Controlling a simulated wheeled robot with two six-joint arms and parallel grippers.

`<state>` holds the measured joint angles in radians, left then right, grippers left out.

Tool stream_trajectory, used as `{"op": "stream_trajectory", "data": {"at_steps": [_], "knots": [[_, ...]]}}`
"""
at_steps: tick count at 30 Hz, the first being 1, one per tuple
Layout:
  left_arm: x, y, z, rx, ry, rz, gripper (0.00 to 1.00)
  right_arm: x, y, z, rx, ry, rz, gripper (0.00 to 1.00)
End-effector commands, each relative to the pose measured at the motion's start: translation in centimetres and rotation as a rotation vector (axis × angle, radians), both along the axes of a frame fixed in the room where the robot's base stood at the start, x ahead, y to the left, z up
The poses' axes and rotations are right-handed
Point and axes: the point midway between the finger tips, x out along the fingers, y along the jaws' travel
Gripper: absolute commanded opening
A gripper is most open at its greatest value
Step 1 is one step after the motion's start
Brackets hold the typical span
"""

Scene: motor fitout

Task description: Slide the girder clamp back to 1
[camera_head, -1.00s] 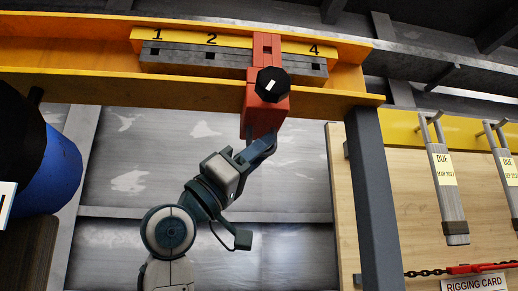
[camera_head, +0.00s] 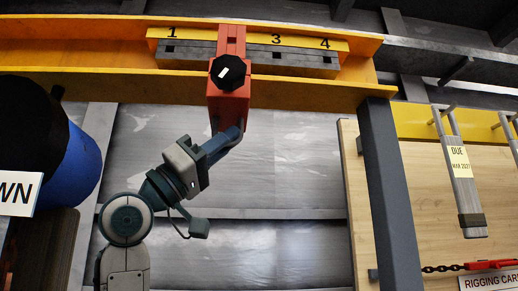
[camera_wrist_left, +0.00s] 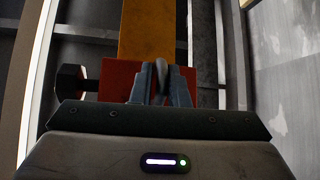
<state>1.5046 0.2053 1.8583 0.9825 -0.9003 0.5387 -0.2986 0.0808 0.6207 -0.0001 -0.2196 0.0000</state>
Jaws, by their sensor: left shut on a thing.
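The red girder clamp (camera_head: 230,105) hangs on the yellow girder (camera_head: 90,91). Its black knob (camera_head: 226,72) faces me, with a white mark tilted a little. The clamp's upright covers the 2 on the numbered strip (camera_head: 290,43); 1, 3 and 4 show. Below the strip is a grey notched bar (camera_head: 290,60). My left gripper (camera_head: 220,138) is under the clamp and shut on its lower part. The left wrist view shows the fingers (camera_wrist_left: 161,83) against the red body (camera_wrist_left: 116,78); what exactly they grip is partly hidden. My right gripper is not in view.
A grey post (camera_head: 388,190) stands right of the clamp under the girder's end. A blue and black rounded object (camera_head: 75,165) is at the left. The bar toward 1 looks clear.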

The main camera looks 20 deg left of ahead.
Motion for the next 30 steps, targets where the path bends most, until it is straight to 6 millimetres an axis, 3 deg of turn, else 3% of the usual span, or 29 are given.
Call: {"op": "stream_trajectory", "data": {"at_steps": [4,14,15,18,30], "knots": [[-0.55,1.46,0.03,-0.003,-0.001,0.006,0.00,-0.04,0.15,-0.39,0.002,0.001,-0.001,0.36],[-0.64,1.66,0.12,-0.002,0.001,0.003,0.00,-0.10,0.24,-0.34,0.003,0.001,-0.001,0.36],[-0.63,1.65,0.12,-0.002,0.001,0.003,0.16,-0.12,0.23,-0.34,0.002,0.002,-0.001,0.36],[-0.65,1.63,0.11,-0.002,0.001,0.002,0.33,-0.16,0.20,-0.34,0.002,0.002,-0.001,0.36],[-0.70,1.60,0.61,-0.002,0.000,0.000,0.33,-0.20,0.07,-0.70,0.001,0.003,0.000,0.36]]}}
